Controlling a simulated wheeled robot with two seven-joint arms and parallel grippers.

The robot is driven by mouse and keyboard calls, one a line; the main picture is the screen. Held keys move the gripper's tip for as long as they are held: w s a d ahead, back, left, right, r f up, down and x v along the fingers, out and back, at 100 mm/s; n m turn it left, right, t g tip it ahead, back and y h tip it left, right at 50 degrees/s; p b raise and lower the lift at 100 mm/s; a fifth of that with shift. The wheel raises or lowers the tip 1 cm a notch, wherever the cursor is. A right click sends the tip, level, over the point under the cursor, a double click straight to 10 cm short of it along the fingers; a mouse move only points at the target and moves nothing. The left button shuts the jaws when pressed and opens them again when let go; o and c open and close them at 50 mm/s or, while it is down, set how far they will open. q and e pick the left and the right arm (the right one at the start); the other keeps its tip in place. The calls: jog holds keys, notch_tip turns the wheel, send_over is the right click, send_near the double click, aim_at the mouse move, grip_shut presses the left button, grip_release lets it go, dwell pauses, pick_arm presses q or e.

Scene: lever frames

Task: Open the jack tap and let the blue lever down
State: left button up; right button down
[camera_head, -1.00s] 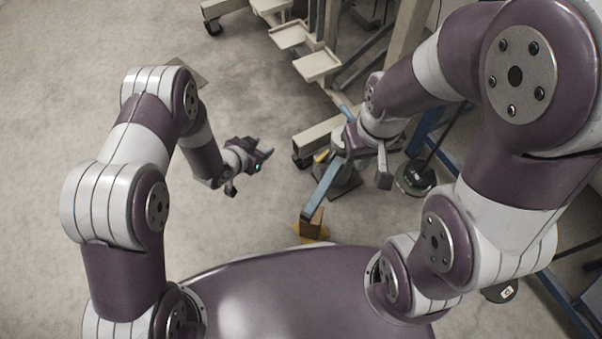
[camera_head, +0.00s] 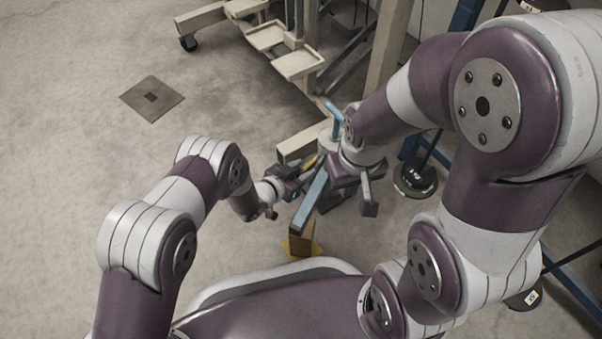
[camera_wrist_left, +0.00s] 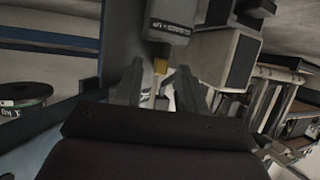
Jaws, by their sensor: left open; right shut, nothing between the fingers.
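The blue lever (camera_head: 309,203) slants down toward a brown block on a yellow base, its near end above the block. My left gripper (camera_head: 306,170) is just left of the lever's upper part. In the left wrist view my left gripper (camera_wrist_left: 157,88) is open, and a small yellow piece (camera_wrist_left: 160,66), perhaps the jack tap, shows ahead between its fingers, under a grey block (camera_wrist_left: 170,22). I cannot tell whether they touch. My right gripper (camera_head: 368,195) is shut and empty, right of the lever. The jack's body is mostly hidden behind my arms.
The brown block (camera_head: 302,234) stands on a yellow base (camera_head: 298,249) near my body. Behind are a beige frame with trays (camera_head: 298,64) and a blue stand with a black weight disc (camera_head: 415,178). A square floor plate (camera_head: 152,98) lies left.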

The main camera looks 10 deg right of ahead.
pick_arm(q)
grip_shut()
jog(key=shift+s+d+r+p, duration=0.1)
jog(key=shift+r+p, duration=0.1)
jog(key=shift+p, duration=0.15)
jog(key=shift+s+d+f+n+t+y+p, duration=0.1)
jog(key=shift+n+t+y+p, duration=0.2)
jog(key=shift+n+t+y, duration=0.3)
grip_release()
jog(key=p+v, duration=0.8)
jog(key=v, duration=0.4)
jog(key=shift+s+a, duration=0.25)
jog(key=shift+a, duration=0.05)
